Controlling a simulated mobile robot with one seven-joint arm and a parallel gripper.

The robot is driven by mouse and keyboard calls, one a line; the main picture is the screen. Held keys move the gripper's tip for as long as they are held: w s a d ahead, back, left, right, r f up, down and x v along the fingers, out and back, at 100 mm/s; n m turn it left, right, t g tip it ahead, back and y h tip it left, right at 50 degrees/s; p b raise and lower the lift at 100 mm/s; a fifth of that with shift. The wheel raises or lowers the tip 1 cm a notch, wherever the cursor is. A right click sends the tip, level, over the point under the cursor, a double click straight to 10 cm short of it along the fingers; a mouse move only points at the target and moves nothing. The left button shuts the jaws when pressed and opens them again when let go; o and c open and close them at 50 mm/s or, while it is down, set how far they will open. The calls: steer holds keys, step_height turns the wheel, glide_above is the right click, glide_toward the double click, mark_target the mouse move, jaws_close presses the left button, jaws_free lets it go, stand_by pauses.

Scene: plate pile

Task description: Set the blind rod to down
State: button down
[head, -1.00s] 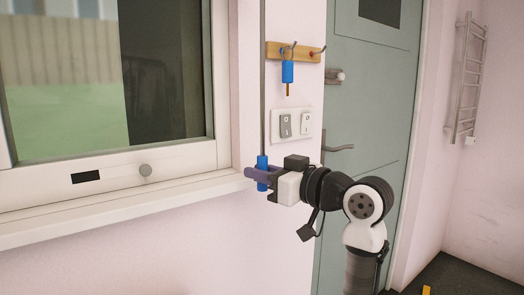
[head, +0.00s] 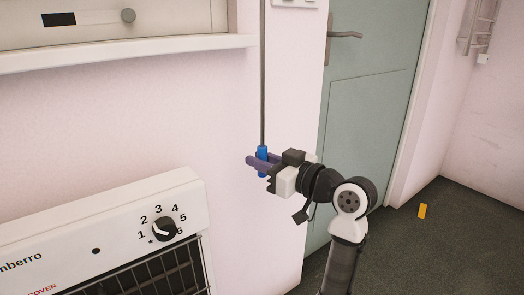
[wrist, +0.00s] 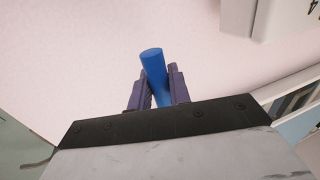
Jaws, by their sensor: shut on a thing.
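The blind rod (head: 263,80) is a thin grey rod hanging in front of the pink wall, with a blue handle (head: 262,152) at its lower end. My gripper (head: 260,161) is shut on the blue handle, with its purple fingers on either side of it. In the wrist view the blue handle (wrist: 152,62) stands between the two purple fingers and sticks out past their tips. The rod's upper end is out of view.
A white heater (head: 95,235) with a numbered dial (head: 163,229) is on the wall at lower left. The window sill (head: 130,52) is above it. A green door (head: 365,110) stands to the right. A yellow object (head: 422,211) lies on the dark floor.

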steer(key=shift+f, duration=0.5)
steer(key=c, duration=1.3)
jaws_free()
steer(key=shift+f, duration=0.1)
steer(key=shift+c, duration=0.2)
steer(key=shift+s+d, duration=0.1)
steer(key=shift+d, duration=0.05)
steer(key=p+v, duration=0.1)
steer(key=v, duration=1.2)
steer(key=shift+s+d, duration=0.2)
